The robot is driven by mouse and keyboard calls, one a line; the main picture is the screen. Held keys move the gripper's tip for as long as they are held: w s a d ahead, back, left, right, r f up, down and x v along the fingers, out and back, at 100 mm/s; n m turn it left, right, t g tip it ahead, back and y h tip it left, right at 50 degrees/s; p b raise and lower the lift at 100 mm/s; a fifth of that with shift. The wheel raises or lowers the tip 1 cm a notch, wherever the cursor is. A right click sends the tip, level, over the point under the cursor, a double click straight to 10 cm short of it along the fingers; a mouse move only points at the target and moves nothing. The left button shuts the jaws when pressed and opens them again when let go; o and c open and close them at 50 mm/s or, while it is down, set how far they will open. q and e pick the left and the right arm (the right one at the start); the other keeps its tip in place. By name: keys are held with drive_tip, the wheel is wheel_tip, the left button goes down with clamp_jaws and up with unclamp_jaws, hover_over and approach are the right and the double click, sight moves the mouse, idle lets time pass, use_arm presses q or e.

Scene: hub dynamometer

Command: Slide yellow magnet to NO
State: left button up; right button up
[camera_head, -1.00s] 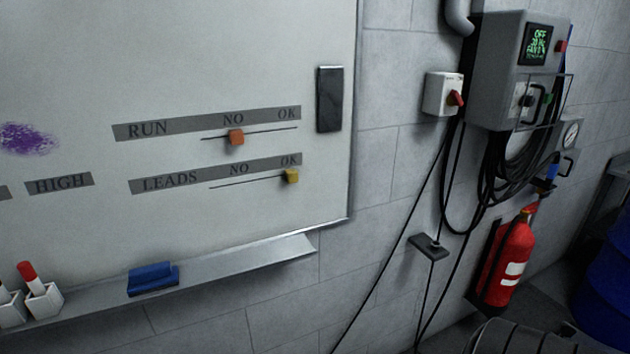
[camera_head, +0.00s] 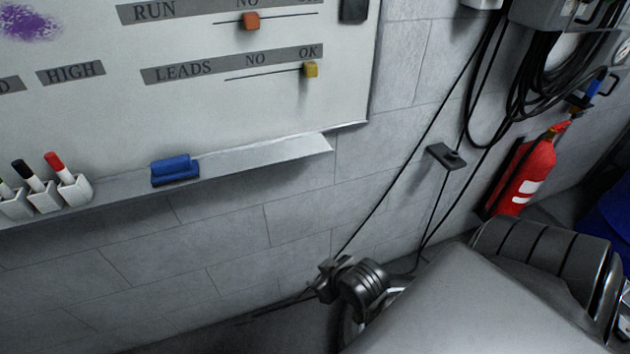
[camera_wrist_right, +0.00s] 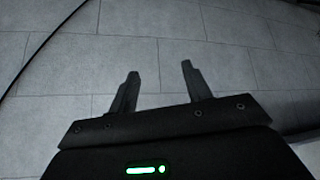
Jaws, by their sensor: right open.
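The yellow magnet (camera_head: 311,69) sits on the LEADS slider line of the whiteboard (camera_head: 110,110), at its right end just below OK. The NO label (camera_head: 256,59) is to its left along the same line. My right gripper (camera_head: 326,280) is low in front of the wall, well below the board and apart from the magnet. In the right wrist view its two fingers (camera_wrist_right: 160,70) are spread and empty, with only grey floor or wall blocks behind them. My left gripper is out of view.
An orange magnet (camera_head: 251,21) sits under NO on the RUN line. The board's ledge (camera_head: 255,158) holds a blue eraser (camera_head: 175,171) and several markers in white holders. Black cables hang right of the board, near a red fire extinguisher (camera_head: 525,175).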

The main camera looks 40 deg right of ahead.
drive_tip(key=w+d+r+m+t+h, duration=0.1)
drive_tip(key=w+d+r+t, duration=0.3)
drive_tip(key=w+r, duration=0.3)
drive_tip(key=w+d+r+m+t+h, duration=0.1)
drive_tip(key=w+d+r+t, duration=0.3)
drive_tip(key=r, duration=0.6)
drive_tip(key=m+t+h, duration=0.3)
drive_tip(key=t+h, duration=0.2)
drive_tip(key=t, duration=0.1)
approach(312, 71)
drive_tip(key=p+x, duration=0.3)
drive_tip(key=x, duration=0.4)
drive_tip(key=shift+w+d+r+p, duration=0.15)
drive_tip(key=shift+w+r+p, duration=0.05)
drive_tip(key=shift+r+p, duration=0.1)
drive_tip(key=shift+w+d+r, duration=0.1)
drive_tip(key=shift+w+d, duration=0.1)
drive_tip(key=shift+w, duration=0.4)
drive_tip(key=shift+c, duration=0.3)
clamp_jaws()
